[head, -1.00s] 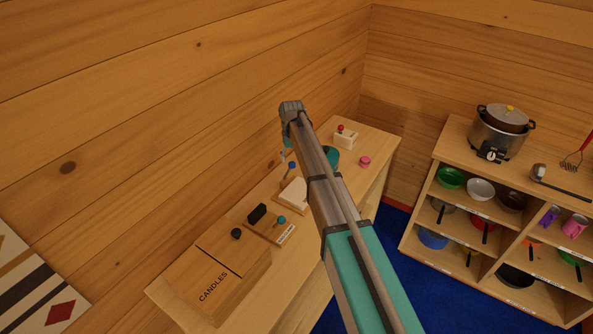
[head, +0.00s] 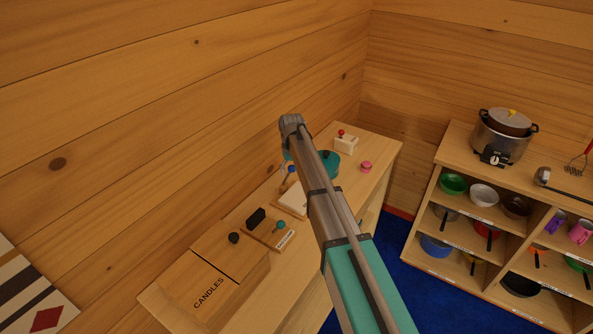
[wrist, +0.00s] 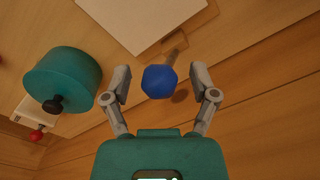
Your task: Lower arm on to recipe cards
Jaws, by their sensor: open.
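The recipe cards (head: 293,198) are a pale flat stack on a wooden base on the side table, partly hidden by my arm in the head view. They show as a white sheet at the top of the wrist view (wrist: 140,18). A blue knob (wrist: 160,81) on a thin stem stands by the cards; it also shows in the head view (head: 291,169). My gripper (wrist: 160,76) is open, with one finger either side of the blue knob in the wrist picture. I cannot tell how far above the knob it is. Nothing is held.
A teal pot (wrist: 62,80) with a dark knob stands beside my gripper. A white box with a red knob (head: 345,144) and a pink piece (head: 366,167) are farther back. The candles box (head: 205,285) is at the front. A log wall rises close behind the table.

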